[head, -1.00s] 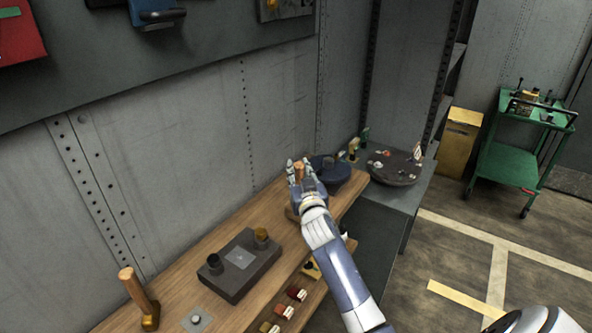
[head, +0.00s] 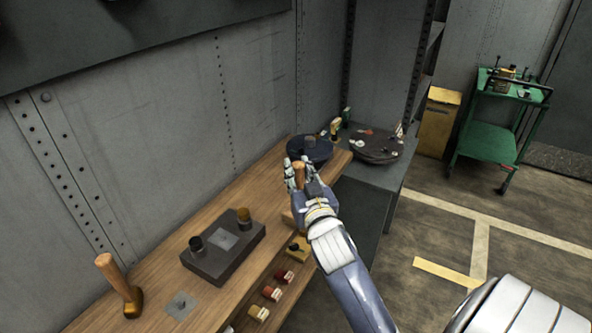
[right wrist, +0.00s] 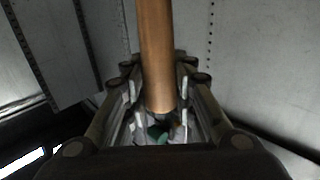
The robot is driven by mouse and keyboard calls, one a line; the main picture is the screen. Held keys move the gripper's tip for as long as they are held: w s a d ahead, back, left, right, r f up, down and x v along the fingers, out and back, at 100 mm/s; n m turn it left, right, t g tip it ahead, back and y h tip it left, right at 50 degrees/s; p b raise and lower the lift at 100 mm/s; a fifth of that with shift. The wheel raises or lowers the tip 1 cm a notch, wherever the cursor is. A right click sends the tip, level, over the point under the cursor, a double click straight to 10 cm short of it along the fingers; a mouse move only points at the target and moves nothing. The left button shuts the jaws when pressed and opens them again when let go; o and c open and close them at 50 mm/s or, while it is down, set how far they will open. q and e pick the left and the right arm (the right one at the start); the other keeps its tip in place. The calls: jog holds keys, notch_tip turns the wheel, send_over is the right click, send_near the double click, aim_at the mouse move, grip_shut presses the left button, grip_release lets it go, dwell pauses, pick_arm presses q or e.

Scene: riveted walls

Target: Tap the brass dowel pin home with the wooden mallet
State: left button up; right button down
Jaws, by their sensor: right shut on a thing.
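My right gripper (head: 301,172) is shut on an upright brown wooden handle (head: 298,177), which looks like the mallet's; it also shows between the fingers in the right wrist view (right wrist: 157,60). A mallet head is not clearly visible; the hand hides the lower part. A short brass-coloured pin (head: 244,218) stands upright in the dark block (head: 218,262) on the wooden bench, to the left of the gripper and apart from it. How deep it sits I cannot tell. My left gripper is not in view.
A black cylinder (head: 196,245) stands on the same block. Small red and yellow pieces (head: 272,293) line the front edge. A dark round tray (head: 375,148) stands beyond.

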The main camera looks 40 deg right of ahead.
jog(key=c, duration=1.9)
grip_release()
grip_shut()
